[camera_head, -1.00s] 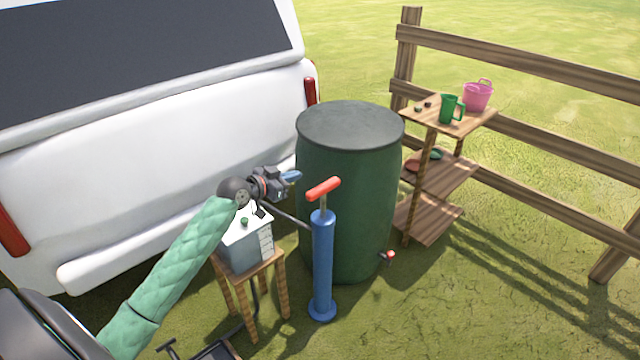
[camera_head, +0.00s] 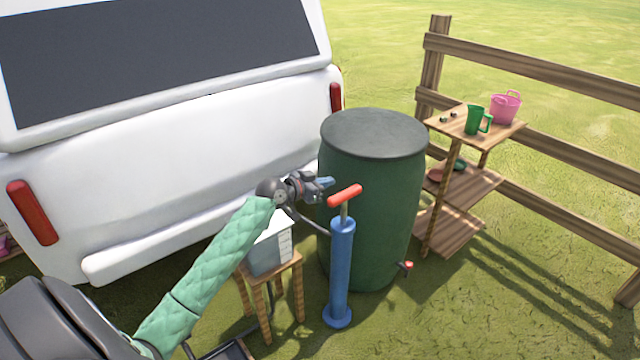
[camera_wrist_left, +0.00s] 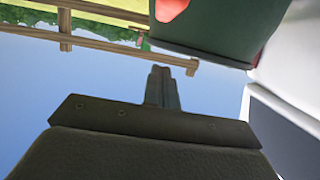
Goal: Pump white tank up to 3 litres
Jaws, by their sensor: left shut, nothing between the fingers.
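The white tank (camera_head: 270,251) with level marks on its side stands on a small wooden stool (camera_head: 288,268). A blue upright pump (camera_head: 341,270) with a red T-handle (camera_head: 345,195) stands on the grass to its right. The handle sits a little above the pump body on a grey rod. My left gripper (camera_head: 326,183) is shut and empty, just left of and near the red handle, above the tank. It also shows in the left wrist view (camera_wrist_left: 162,72), fingers together. The arm hides part of the tank's top. My right gripper is not in view.
A large green barrel (camera_head: 372,200) with a red tap (camera_head: 405,266) stands right behind the pump. A white vehicle (camera_head: 200,160) fills the left back. A wooden shelf (camera_head: 450,125) holds a green jug (camera_head: 475,121) and pink bucket (camera_head: 505,106) by a fence (camera_head: 540,75). Grass at right is open.

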